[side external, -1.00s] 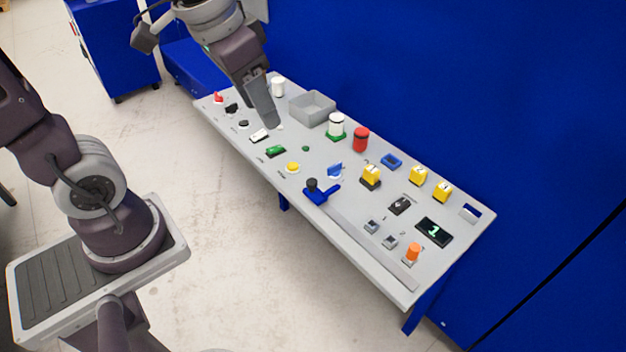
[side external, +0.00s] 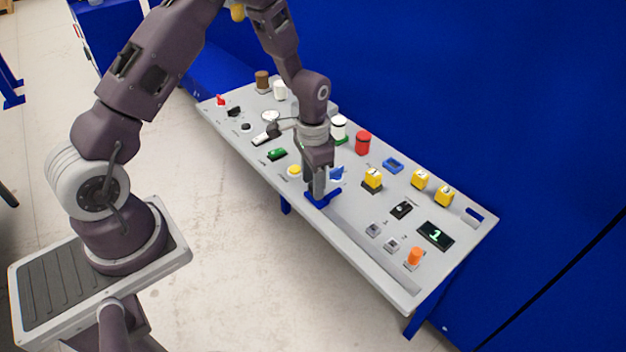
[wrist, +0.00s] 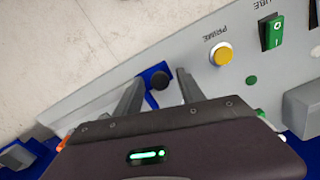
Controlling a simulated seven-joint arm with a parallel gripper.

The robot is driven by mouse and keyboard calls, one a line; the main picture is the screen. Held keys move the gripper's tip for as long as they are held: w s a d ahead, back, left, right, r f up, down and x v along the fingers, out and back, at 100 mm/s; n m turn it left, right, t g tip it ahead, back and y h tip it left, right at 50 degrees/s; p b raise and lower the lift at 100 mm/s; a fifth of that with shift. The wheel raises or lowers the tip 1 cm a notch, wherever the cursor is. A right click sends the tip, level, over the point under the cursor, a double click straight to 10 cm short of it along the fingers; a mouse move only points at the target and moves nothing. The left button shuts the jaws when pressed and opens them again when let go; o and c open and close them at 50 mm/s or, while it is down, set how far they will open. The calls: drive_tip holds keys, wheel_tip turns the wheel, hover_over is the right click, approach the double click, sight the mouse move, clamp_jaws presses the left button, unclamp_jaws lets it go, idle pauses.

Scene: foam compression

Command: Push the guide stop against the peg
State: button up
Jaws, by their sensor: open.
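The guide stop (side external: 322,203) is a blue piece with a black knob (wrist: 161,81) on top. It sits at the left end of a long grey rail (side external: 375,252) along the panel's front edge. My gripper (side external: 317,192) is down over the stop. In the wrist view my gripper (wrist: 159,80) is open, with one finger on each side of the knob; I cannot tell whether either touches it.
A yellow PRIME button (wrist: 220,54) and a green rocker switch (wrist: 272,33) are beside the stop. The rail to the stop's right is clear.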

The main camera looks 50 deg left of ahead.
clamp_jaws()
idle(1.4)
